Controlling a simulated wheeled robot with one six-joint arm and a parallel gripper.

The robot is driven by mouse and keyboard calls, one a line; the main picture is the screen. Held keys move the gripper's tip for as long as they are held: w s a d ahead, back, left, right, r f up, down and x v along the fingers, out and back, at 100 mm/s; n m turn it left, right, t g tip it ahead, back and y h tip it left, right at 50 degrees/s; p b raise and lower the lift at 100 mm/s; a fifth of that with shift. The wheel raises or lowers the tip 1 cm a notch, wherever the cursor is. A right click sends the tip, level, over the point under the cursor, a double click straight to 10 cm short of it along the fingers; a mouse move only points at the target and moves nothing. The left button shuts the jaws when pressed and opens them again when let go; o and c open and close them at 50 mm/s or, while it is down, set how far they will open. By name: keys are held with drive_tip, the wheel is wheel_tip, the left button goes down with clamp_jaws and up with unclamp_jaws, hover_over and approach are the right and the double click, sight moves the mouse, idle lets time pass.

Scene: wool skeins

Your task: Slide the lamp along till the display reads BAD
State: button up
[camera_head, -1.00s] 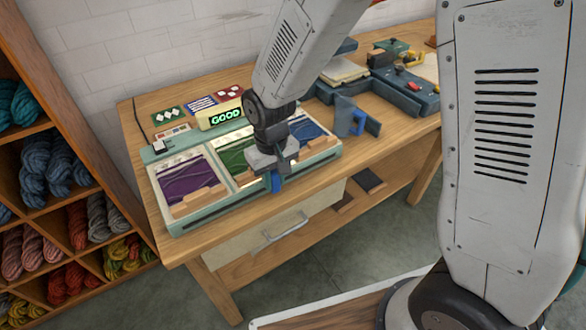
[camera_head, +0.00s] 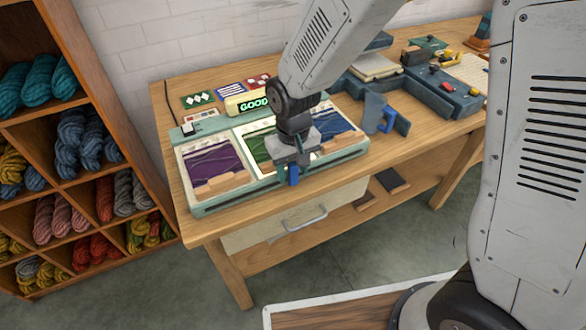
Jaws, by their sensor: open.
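The lit display (camera_head: 254,105) on a yellow housing reads GOOD in green letters; my arm crowds its right edge. It stands behind a pale green bench unit (camera_head: 212,208) with three panels: purple (camera_head: 208,163), green (camera_head: 254,146) and blue (camera_head: 335,128). My gripper (camera_head: 293,172) points down, open, over the front of the unit around the green panel. A blue piece shows at its fingertips; I cannot tell whether it is part of the gripper. I cannot make out a lamp for certain; my gripper and arm hide part of the green panel.
Wooden blocks (camera_head: 222,185) lie at the panels' front edges. A blue-grey bracket (camera_head: 378,113) stands right of the unit, before a blue-grey fixture (camera_head: 440,97). Colour cards (camera_head: 198,99) lie behind. A shelf of wool skeins (camera_head: 85,140) stands at left.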

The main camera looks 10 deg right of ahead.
sight(293, 163)
wheel_tip(293, 163, up, 7)
drive_tip(key=shift+r, duration=0.15)
idle(0.5)
drive_tip(key=s+d+r+m, duration=0.1)
drive_tip(key=s+d+r, duration=0.6)
drive_tip(key=s+d, duration=0.2)
drive_tip(key=s+d+r+m+t, duration=0.1)
drive_tip(key=s+d+r+m, duration=0.1)
drive_tip(key=s+d+r, duration=0.6)
drive_tip(key=s+d, duration=0.2)
drive_tip(key=s, duration=0.1)
drive_tip(key=shift+s+m, duration=0.25)
drive_tip(key=shift+m, duration=0.05)
idle(2.5)
